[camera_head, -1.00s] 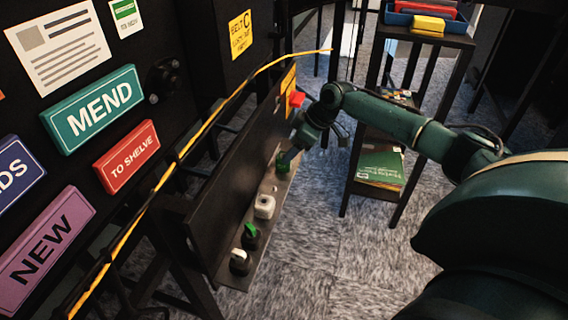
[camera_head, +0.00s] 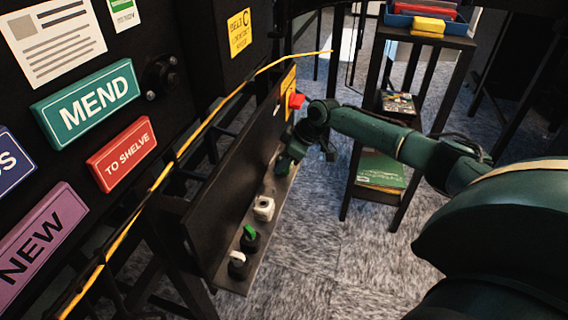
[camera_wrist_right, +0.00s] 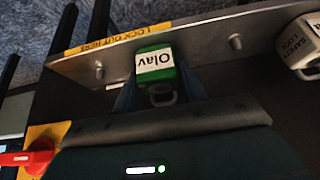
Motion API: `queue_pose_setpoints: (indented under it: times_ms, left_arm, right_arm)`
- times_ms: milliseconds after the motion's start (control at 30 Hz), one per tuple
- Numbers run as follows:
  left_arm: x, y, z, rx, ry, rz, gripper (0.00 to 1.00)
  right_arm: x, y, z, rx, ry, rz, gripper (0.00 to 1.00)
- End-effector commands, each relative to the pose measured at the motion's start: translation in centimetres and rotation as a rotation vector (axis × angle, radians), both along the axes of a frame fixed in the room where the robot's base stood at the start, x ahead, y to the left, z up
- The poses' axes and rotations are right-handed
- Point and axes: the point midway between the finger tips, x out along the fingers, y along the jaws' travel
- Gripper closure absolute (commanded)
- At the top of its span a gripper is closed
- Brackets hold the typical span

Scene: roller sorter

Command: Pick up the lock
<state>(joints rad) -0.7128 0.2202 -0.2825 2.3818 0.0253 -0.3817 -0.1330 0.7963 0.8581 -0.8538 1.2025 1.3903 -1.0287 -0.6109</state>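A green lock labelled "Olav" (camera_wrist_right: 155,68) sits at the metal ledge in the right wrist view, with its pale shackle toward my gripper. My right gripper (camera_wrist_right: 158,92) has one blue-grey finger on each side of it. The fingers look open around the lock; whether they touch it is hard to see. In the head view my right gripper (camera_head: 287,160) is at the far end of the ledge and mostly hides this lock. A white lock (camera_head: 263,208) sits nearer on the ledge and also shows in the wrist view (camera_wrist_right: 300,45). My left gripper is not in view.
A lock with a green top (camera_head: 250,238) and a black-and-white one (camera_head: 238,264) sit at the ledge's near end. A red knob (camera_head: 297,101) is beyond the gripper. The dark panel (camera_head: 225,185) stands beside the ledge. A shelf stand (camera_head: 440,90) is behind my right arm.

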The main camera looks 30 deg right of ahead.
Motion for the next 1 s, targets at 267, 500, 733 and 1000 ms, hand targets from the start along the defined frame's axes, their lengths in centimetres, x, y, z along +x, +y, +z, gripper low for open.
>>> queue_pose_setpoints:
  times_ms: [267, 500, 733, 1000]
  left_arm:
    - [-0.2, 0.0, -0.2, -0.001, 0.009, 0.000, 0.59]
    - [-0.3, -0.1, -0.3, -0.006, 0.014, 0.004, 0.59]
    - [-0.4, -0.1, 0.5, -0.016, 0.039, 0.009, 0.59]
    - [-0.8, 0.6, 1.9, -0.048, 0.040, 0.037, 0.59]
  right_arm:
    - [0.0, 0.0, 0.0, -0.001, 0.001, 0.000, 0.83]
    - [0.0, 0.0, 0.2, 0.000, -0.001, 0.000, 0.84]
    - [0.0, 0.0, 3.5, 0.000, -0.004, 0.001, 0.84]
    - [0.0, 0.0, 8.5, 0.000, -0.003, 0.001, 0.84]
